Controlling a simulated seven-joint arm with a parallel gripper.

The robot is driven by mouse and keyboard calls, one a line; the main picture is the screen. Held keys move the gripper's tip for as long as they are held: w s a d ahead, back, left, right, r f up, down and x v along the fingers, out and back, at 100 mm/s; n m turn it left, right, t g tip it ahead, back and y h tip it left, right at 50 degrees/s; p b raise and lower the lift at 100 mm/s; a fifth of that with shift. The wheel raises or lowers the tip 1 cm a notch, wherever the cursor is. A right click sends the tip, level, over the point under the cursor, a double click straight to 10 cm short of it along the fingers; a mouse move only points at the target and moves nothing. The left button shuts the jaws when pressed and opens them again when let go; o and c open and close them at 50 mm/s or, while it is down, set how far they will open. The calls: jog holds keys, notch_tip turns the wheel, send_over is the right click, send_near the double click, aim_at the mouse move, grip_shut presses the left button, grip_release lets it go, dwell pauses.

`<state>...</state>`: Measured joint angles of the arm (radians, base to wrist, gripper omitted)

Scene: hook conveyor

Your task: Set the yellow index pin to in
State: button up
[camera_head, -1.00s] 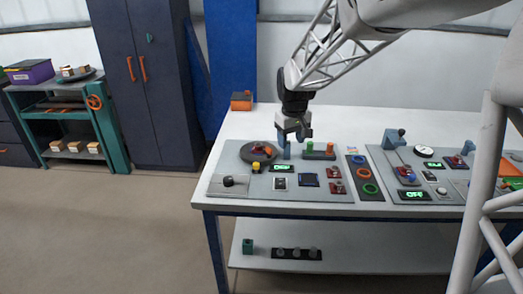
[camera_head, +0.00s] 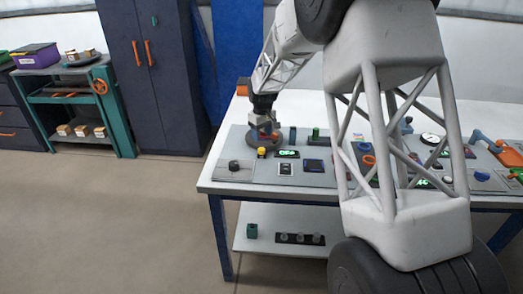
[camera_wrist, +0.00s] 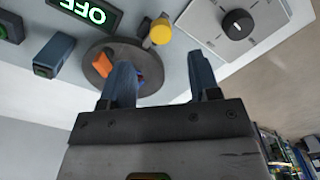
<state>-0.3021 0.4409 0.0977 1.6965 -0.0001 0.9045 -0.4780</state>
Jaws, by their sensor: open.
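The yellow index pin (camera_head: 261,152) is a short yellow knob at the edge of a round grey disc (camera_head: 262,143) on the left panel. Part of the disc is hidden behind the left finger. I cannot tell whether the pin is in or out.
A green-lit OFF display (camera_wrist: 88,10) and a blue block (camera_wrist: 54,54) are near the disc. A black dial (camera_wrist: 237,24) sits on a plate to the right of the pin. My arm hides much of the right panel in the head view.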

aim_at(261, 149)
jog(key=shift+w+a+f, duration=0.1)
jog(key=shift+a+f, duration=0.05)
jog(key=shift+f, duration=0.05)
jog(key=shift+f, duration=0.2)
jog(key=shift+f, duration=3.7)
jog(key=shift+c, duration=0.4)
